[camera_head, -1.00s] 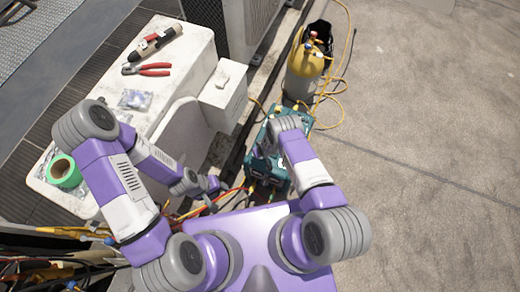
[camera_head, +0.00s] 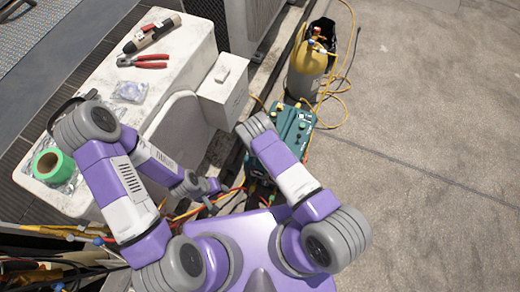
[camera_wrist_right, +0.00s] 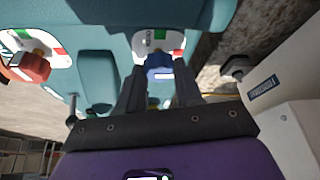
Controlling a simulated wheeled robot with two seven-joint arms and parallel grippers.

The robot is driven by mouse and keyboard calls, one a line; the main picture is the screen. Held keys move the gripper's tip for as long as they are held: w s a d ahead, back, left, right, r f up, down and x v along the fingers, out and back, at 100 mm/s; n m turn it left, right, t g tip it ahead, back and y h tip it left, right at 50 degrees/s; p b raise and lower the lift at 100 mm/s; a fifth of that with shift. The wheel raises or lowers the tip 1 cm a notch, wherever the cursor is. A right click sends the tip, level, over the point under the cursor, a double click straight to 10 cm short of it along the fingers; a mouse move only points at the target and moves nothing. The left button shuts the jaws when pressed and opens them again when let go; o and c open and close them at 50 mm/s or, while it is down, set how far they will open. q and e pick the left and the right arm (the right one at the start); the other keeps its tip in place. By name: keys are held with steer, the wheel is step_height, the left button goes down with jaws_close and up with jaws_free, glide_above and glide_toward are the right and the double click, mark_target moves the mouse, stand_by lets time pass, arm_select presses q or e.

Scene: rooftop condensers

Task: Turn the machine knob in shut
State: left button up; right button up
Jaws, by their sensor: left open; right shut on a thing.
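The teal machine (camera_head: 297,128) stands on the ground in the head view, partly covered by my right arm. In the right wrist view its teal body (camera_wrist_right: 95,22) fills the top. A blue knob (camera_wrist_right: 158,72) sits below a plate with green and red marks (camera_wrist_right: 160,42). My right gripper (camera_wrist_right: 160,88) is shut on the blue knob, one finger on each side. The knob's pointing direction is hard to tell. In the head view the right gripper is hidden under its arm. My left gripper (camera_head: 213,190) is open and empty, away from the machine.
A red knob (camera_wrist_right: 30,67) on a similar plate is at the left of the wrist view. A yellow cylinder (camera_head: 306,72) stands behind the machine. Hoses (camera_head: 185,212) run beside my left gripper. A white bench (camera_head: 185,68) holds pliers and green tape. Concrete at right is open.

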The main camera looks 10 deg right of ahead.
stand_by(0.4)
steer(key=o, duration=1)
steer(key=shift+o, duration=0.2)
steer(key=d+p+v, duration=0.1)
steer(key=p+v, duration=0.2)
steer(key=v, duration=0.4)
steer(key=shift+a+r+p, duration=0.3)
steer(key=shift+a, duration=0.25)
steer(key=shift+s, duration=0.15)
steer(key=s+r+n+g+y+p, duration=0.1)
steer(key=s+r+g+y+p, duration=0.2)
steer(key=s+r, duration=1.7)
steer(key=d+r+y+p, duration=0.1)
steer(key=r+y+p, duration=0.1)
steer(key=shift+g+y+p, duration=0.3)
steer(key=shift+g+p, duration=0.1)
